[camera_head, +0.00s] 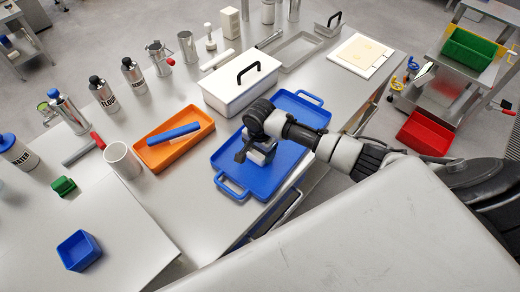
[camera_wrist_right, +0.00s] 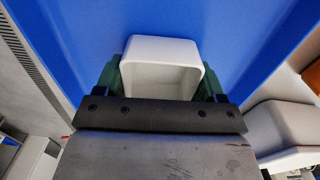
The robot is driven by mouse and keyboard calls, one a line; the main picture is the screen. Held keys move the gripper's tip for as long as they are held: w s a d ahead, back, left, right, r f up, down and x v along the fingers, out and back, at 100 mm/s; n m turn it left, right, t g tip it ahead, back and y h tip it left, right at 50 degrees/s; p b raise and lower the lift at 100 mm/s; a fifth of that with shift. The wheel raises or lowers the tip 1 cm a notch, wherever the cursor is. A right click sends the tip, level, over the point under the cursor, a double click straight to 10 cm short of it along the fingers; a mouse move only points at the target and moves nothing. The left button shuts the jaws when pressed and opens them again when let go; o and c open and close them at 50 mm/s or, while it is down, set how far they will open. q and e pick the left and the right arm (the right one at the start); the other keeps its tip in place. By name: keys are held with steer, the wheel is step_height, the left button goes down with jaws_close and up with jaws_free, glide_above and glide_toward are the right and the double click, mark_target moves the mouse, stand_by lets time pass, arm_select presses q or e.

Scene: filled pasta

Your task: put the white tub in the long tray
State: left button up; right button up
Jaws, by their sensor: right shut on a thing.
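The white tub (camera_wrist_right: 160,50) is a small open box, seen between the fingers of my right gripper in the right wrist view. My right gripper (camera_head: 258,150) is shut on it, over the long blue tray (camera_head: 226,162) with a handle at each end. In the head view the gripper hides most of the tub. Blue tray floor (camera_wrist_right: 245,35) surrounds the tub in the wrist view. I cannot tell whether the tub touches the tray floor or is held just above it. My left gripper is not in view.
A white lidded box (camera_head: 232,92) and an orange tray (camera_head: 150,157) with a blue item stand beside the blue tray. A grey tray (camera_head: 291,53) lies further back. Several bottles line the far left. A blue bin (camera_head: 78,251) sits at lower left.

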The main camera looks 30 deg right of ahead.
mark_target(260, 156)
steer(key=shift+f, duration=0.1)
steer(key=o, duration=0.9)
step_height(260, 156, up, 12)
stand_by(0.3)
